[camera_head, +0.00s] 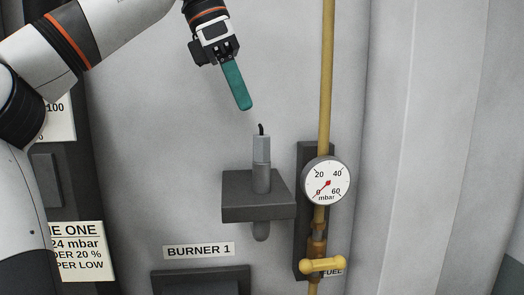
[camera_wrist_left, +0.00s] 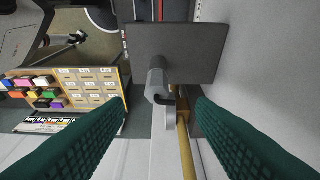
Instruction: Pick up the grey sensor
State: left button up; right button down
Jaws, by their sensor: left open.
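The grey sensor (camera_head: 262,150) stands upright in a dark grey bracket (camera_head: 240,207) on the wall in the head view, with a short black cable stub on top and a rounded end below the bracket. In the left wrist view the sensor (camera_wrist_left: 157,82) shows end-on, in front of the bracket plate (camera_wrist_left: 197,50). My left gripper (camera_head: 244,106) hangs above the sensor and apart from it. Its green fingers (camera_wrist_left: 160,135) are spread wide and empty in the left wrist view, with the sensor between and beyond them. My right gripper is in neither view.
A round pressure gauge (camera_head: 326,181) and a yellow pipe (camera_head: 327,75) stand just right of the bracket. A yellow valve handle (camera_head: 322,265) sits lower. Signs (camera_head: 80,250) are at the left. The wall around the sensor's top is clear.

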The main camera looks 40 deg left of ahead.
aim_at(259, 135)
pick_arm(q)
jog(key=f, duration=0.1)
jog(key=d+f, duration=0.1)
jog(key=f, duration=0.1)
jog(key=shift+d+f, duration=0.1)
jog(key=shift+d, duration=0.15)
jog(key=shift+w+f, duration=0.25)
jog(key=p+x, duration=0.1)
jog(key=x, duration=0.1)
jog(key=p+x, duration=0.1)
jog(key=x, duration=0.1)
jog(key=shift+w+f, duration=0.1)
jog(key=shift+w, duration=0.25)
jog(key=shift+f, duration=0.45)
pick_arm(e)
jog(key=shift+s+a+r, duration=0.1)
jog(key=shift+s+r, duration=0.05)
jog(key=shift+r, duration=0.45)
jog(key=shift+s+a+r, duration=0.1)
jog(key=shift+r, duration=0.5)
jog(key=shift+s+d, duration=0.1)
pick_arm(q)
jog(key=shift+w, duration=0.1)
jog(key=c, duration=0.9)
grip_shut()
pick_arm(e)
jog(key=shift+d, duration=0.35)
